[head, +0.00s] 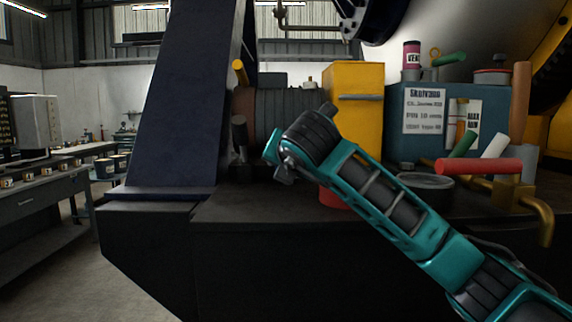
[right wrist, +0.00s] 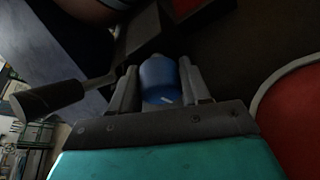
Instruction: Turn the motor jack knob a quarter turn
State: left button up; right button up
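A blue knob (right wrist: 158,80) with a small white mark sits between the two fingers of my right gripper (right wrist: 158,88) in the right wrist view. The fingers lie close against both its sides, with no clear gap visible. In the head view my right arm reaches in from the lower right to the motor (head: 290,108) behind the dark ledge. Its wrist hides the knob and the fingertips there. My left gripper is in neither view.
A black-gripped lever (right wrist: 48,97) sticks out left of my right gripper. A yellow box (head: 355,95) and a blue box (head: 420,110) stand behind my arm. A red-handled brass valve (head: 480,166) is at the right. A dark blue beam (head: 185,90) rises at the left.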

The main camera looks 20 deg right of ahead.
jog(key=c, duration=0.5)
jog(key=shift+o, duration=0.2)
